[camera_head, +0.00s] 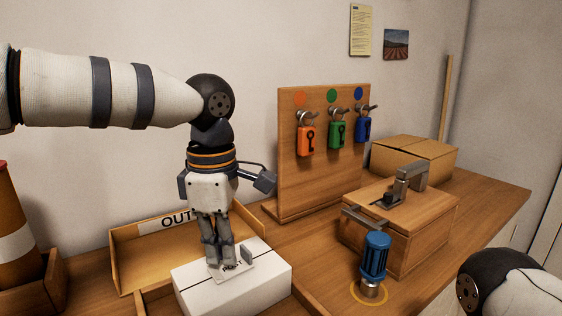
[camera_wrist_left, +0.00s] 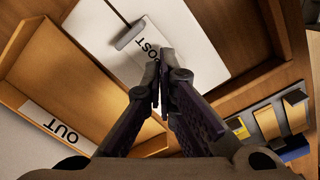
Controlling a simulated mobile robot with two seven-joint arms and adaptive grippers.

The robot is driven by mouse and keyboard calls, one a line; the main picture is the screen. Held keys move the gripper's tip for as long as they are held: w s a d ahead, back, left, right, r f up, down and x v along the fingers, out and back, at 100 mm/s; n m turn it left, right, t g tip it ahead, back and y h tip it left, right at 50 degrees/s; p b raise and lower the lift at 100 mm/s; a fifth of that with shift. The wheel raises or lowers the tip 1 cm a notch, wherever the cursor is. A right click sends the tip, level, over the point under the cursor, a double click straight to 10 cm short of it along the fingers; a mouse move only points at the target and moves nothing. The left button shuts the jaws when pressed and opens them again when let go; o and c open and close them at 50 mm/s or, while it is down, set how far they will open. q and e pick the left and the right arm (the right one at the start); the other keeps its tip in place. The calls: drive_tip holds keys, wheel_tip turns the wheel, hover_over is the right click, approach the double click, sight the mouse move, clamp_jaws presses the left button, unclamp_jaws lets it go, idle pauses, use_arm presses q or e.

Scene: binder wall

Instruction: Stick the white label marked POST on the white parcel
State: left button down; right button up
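The white parcel (camera_head: 262,288) lies at the front of the table, below my left gripper; it also shows in the left wrist view (camera_wrist_left: 190,40). The white label (camera_head: 240,270) with a grey upright tab lies flat at the parcel's top face; whether it is stuck there I cannot tell. Its word POST reads in the left wrist view (camera_wrist_left: 148,46). My left gripper (camera_head: 219,264) points down with its fingertips at the label, beside the tab. In the wrist view its fingertips (camera_wrist_left: 158,78) are together, with nothing seen between them. My right gripper is out of view.
A wooden tray marked OUT (camera_head: 130,243) stands behind the parcel. To the right are a board with hanging padlock tags (camera_head: 320,175), a wooden box (camera_head: 420,235), a blue ribbed cylinder (camera_head: 375,257) and a cardboard box (camera_head: 425,155). An orange striped cone (camera_head: 12,215) stands left.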

use_arm(q)
drive_tip(key=shift+f, duration=1.15)
idle(0.5)
drive_tip(key=shift+r+p, duration=0.5)
drive_tip(key=shift+r, duration=2.1)
